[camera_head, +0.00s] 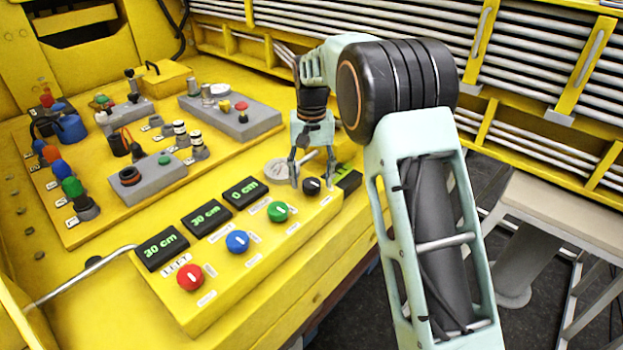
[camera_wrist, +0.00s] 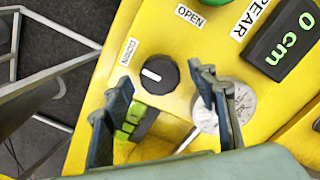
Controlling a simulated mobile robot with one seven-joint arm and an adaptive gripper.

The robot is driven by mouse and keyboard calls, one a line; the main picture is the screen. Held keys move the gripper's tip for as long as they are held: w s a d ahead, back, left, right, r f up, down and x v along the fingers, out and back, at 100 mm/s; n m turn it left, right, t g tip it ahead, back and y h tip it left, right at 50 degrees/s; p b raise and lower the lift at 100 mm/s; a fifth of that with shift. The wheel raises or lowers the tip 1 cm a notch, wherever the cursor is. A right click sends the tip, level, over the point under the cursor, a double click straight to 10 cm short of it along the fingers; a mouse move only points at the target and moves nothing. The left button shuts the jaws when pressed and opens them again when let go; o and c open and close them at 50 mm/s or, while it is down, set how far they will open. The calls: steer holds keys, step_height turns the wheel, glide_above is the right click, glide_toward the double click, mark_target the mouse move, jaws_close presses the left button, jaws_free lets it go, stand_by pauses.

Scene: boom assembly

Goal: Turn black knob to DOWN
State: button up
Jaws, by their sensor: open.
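The black knob (camera_head: 312,186) sits at the far right end of the yellow control box's row of knobs. It also shows in the wrist view (camera_wrist: 159,75), with a short white line pointing left and slightly up. A small white label (camera_wrist: 129,51), which seems to read DOWN, lies up and to the left of it. My gripper (camera_head: 311,178) is pointed down above the knob, fingers apart. In the wrist view my gripper (camera_wrist: 163,84) has one finger on each side of the knob, with gaps visible; I cannot tell its exact height.
Green (camera_head: 278,212), blue (camera_head: 237,242) and red (camera_head: 190,277) knobs continue the row. A display with green characters (camera_wrist: 132,118) lies close to the black knob. A round silvery disc (camera_wrist: 212,112) with a rod lies beside my right finger. An OPEN label (camera_wrist: 190,16) is beyond.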

mark_target(312, 182)
step_height(312, 182, up, 11)
steer(key=shift+r, duration=0.2)
stand_by(0.3)
